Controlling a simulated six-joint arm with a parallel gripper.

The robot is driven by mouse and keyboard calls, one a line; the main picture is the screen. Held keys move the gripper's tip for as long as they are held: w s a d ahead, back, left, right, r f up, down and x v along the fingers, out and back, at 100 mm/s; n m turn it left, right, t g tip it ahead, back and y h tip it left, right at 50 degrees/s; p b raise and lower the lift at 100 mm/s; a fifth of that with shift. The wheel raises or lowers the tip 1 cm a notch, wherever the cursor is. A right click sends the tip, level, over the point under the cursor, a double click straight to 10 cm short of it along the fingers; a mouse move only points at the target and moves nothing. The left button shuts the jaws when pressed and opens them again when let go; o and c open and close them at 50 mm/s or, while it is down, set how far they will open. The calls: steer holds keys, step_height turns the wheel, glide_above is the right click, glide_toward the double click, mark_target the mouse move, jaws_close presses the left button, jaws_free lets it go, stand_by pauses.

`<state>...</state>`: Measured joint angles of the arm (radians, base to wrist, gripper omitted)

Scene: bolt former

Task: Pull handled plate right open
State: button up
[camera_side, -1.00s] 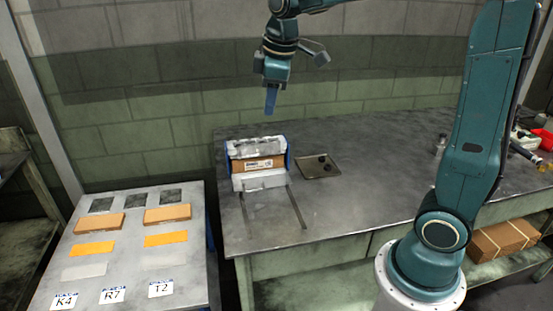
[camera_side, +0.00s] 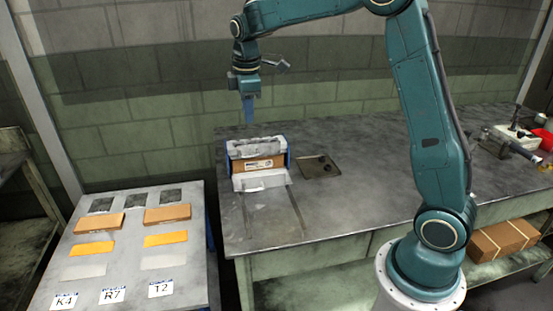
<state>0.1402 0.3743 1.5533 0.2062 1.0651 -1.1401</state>
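A press-like device with blue side walls (camera_side: 288,158) stands near the table's left end. A brown block (camera_side: 258,164) with a white label sits between a grey top piece and a light grey front plate (camera_side: 260,180). The front plate has a small pale handle at its front and sits at the back of two rails. To the right lies a flat square plate (camera_side: 334,172) with small dark knobs. I cannot tell which plate is the right handled one. My gripper (camera_side: 248,124) points down above and behind the device's left half, apparently touching nothing. Its blue fingers overlap in this view.
Two thin rails (camera_side: 297,210) run from the device towards the table's front edge, with bare tabletop around them. A lower stand (camera_side: 128,228) at left carries brown blocks, orange and grey plates and labels. Tools and a red bin (camera_side: 544,139) lie at far right.

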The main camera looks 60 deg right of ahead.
mark_target(249, 149)
steer(key=f, duration=0.4)
steer(key=w+d+f, duration=0.1)
steer(key=f, duration=0.8)
steer(key=shift+w+d+f, duration=0.2)
steer(key=shift+w+d, duration=0.05)
steer(key=shift+w, duration=0.05)
steer(key=shift+c, duration=0.4)
jaws_close()
